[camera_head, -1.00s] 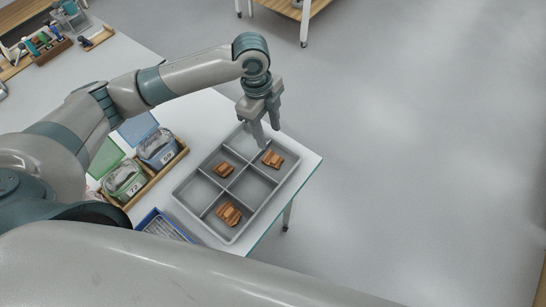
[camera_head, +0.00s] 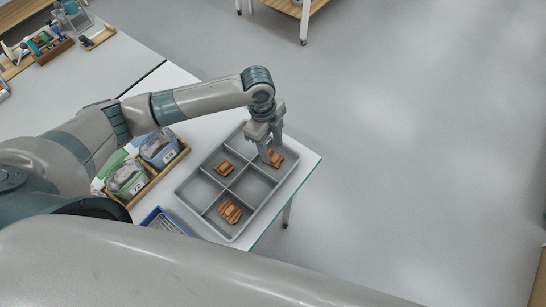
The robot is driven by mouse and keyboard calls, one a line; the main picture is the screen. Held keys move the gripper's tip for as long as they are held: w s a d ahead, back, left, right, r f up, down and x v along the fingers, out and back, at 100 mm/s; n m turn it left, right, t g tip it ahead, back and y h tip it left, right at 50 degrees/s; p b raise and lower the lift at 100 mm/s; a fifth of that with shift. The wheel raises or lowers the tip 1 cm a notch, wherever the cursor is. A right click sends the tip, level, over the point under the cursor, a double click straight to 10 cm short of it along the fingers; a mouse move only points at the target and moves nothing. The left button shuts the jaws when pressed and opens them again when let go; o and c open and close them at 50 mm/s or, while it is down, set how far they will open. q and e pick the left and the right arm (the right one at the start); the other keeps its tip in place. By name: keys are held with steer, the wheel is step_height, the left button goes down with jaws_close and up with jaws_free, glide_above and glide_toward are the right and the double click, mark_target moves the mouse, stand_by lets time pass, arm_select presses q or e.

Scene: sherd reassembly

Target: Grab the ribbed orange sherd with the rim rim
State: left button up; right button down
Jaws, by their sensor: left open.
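A grey divided tray (camera_head: 235,238) on the table holds several orange-brown sherds in separate compartments. One sherd (camera_head: 277,158) lies in the far right compartment, partly hidden by my left gripper (camera_head: 271,151). That gripper points down with its jaws open, its fingertips at or just above this sherd; I cannot tell whether they touch it. A second sherd (camera_head: 224,168) lies in a compartment to the left. A third, larger sherd (camera_head: 230,211) with visible stripes lies in the near compartment. At this size I cannot tell which one has the rim. My right gripper is out of view.
A wooden tray with a green bin (camera_head: 126,181) and a blue bin (camera_head: 160,148) stands left of the grey tray. A blue box (camera_head: 162,222) sits at the near left. The white table's edge (camera_head: 306,178) is close on the right, with open floor beyond.

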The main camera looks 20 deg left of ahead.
mark_target(274, 157)
arm_select(q)
step_height(274, 157, down, 3)
steer(key=shift+s+d+f+p, duration=0.1)
steer(key=shift+d+p, duration=0.05)
steer(key=shift+p, duration=0.55)
steer(key=shift+f, duration=0.6)
steer(key=c, duration=0.8)
steer(key=shift+d+r, duration=0.1)
steer(key=shift+r, duration=0.1)
